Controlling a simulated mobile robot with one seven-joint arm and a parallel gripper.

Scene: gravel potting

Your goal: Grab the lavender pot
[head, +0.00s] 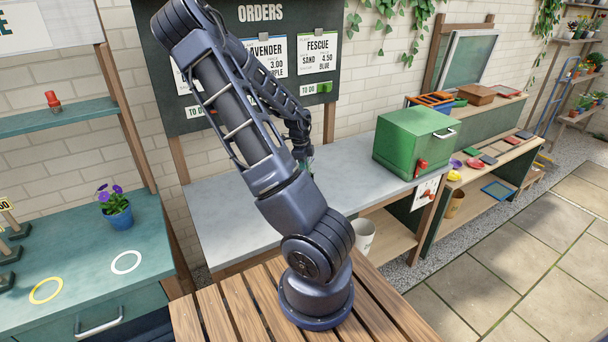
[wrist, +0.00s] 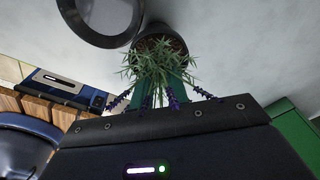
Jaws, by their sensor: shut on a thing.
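The lavender pot (wrist: 165,40) shows at the top middle of the wrist view, a dark pot with thin green leaves and several purple flower spikes pointing toward the camera. My gripper (wrist: 163,88) is shut on it, with its teal fingers partly hidden behind the leaves. Whether the pot touches the grey surface behind it cannot be told. In the head view my gripper (head: 304,168) is low over the grey worktop, largely hidden by my arm, and the pot cannot be made out there.
The grey worktop (head: 235,215) carries a green box (head: 415,140) at right. A dark-rimmed round thing (wrist: 95,15) is beside the pot. A potted purple flower (head: 117,210) stands on the left teal bench, near a white ring (head: 126,262) and a yellow ring (head: 46,290).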

